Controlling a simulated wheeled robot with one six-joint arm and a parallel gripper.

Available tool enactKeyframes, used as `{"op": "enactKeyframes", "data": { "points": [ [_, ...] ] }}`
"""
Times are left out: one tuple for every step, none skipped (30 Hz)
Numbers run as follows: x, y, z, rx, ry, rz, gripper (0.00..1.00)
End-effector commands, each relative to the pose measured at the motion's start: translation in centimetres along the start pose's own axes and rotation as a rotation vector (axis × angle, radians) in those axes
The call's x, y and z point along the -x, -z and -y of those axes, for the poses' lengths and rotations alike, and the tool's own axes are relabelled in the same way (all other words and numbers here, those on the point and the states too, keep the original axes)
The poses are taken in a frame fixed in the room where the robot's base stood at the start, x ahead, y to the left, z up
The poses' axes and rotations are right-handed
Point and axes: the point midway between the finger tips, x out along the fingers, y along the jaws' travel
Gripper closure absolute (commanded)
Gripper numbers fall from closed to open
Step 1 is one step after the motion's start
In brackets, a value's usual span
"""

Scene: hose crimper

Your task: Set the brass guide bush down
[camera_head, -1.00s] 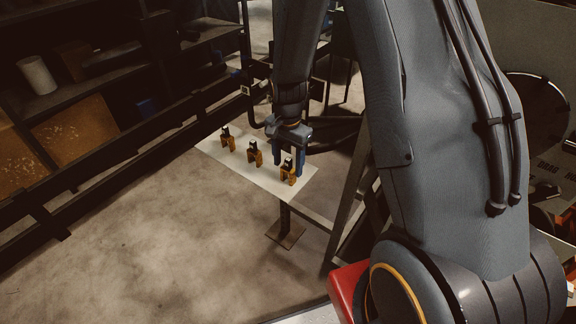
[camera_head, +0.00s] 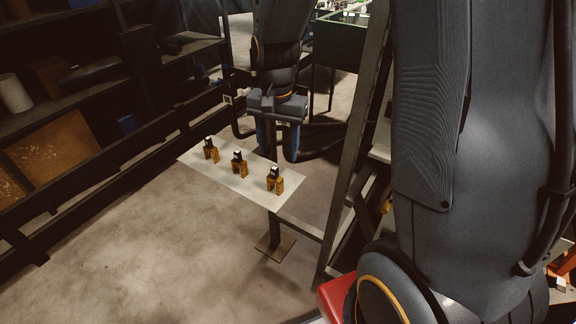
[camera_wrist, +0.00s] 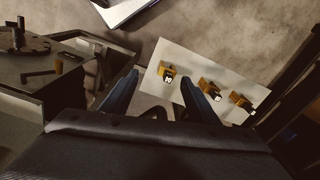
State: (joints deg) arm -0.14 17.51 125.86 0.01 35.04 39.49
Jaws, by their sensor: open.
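Three brass-coloured forked pieces with small black-and-pale tops stand in a row on a white plate (camera_head: 225,182): a left one (camera_head: 211,152), a middle one (camera_head: 239,164) and a right one (camera_head: 275,181). I cannot tell which part is called the guide bush. My gripper (camera_head: 278,152) is open and empty, behind the right piece and apart from it. In the wrist view the same right piece (camera_wrist: 167,72) appears between the spread fingers (camera_wrist: 159,82), beyond their tips. The plate also shows in the wrist view (camera_wrist: 185,58).
The plate is on a stand with a post and foot (camera_head: 275,243). Dark shelving (camera_head: 95,105) with boxes and a white cylinder (camera_head: 14,93) runs along the left. A dark frame post (camera_head: 355,130) rises right of the plate. The floor in front is clear.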

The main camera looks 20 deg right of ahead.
Motion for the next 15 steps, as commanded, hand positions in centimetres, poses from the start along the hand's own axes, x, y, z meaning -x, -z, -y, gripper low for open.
{"op": "enactKeyframes", "data": {
  "points": [
    [0.5, -1.6, -1.3, 0.096, 0.007, -0.01, 0.46],
    [0.7, -2.4, -2.0, 0.16, 0.011, -0.015, 0.46],
    [0.9, -3.6, -3.0, 0.243, 0.015, -0.024, 0.46],
    [1.0, -4.4, -3.6, 0.304, 0.018, -0.029, 0.46],
    [1.1, -5.2, -4.3, 0.362, 0.021, -0.036, 0.46],
    [1.2, -6.1, -5.1, 0.434, 0.023, -0.043, 0.46],
    [1.2, -6.8, -5.6, 0.482, 0.024, -0.049, 0.46],
    [1.2, -7.4, -6.1, 0.527, 0.025, -0.054, 0.46],
    [1.2, -8.0, -6.6, 0.576, 0.026, -0.059, 0.46],
    [1.2, -8.4, -7.0, 0.608, 0.026, -0.063, 0.46],
    [1.2, -8.8, -7.2, 0.634, 0.026, -0.066, 0.46],
    [1.2, -9.1, -7.5, 0.66, 0.027, -0.069, 0.46],
    [1.1, -9.2, -7.6, 0.674, 0.026, -0.07, 0.46],
    [1.1, -9.4, -7.7, 0.683, 0.026, -0.07, 0.46],
    [1.1, -9.4, -7.8, 0.69, 0.026, -0.071, 0.46]
  ]
}}
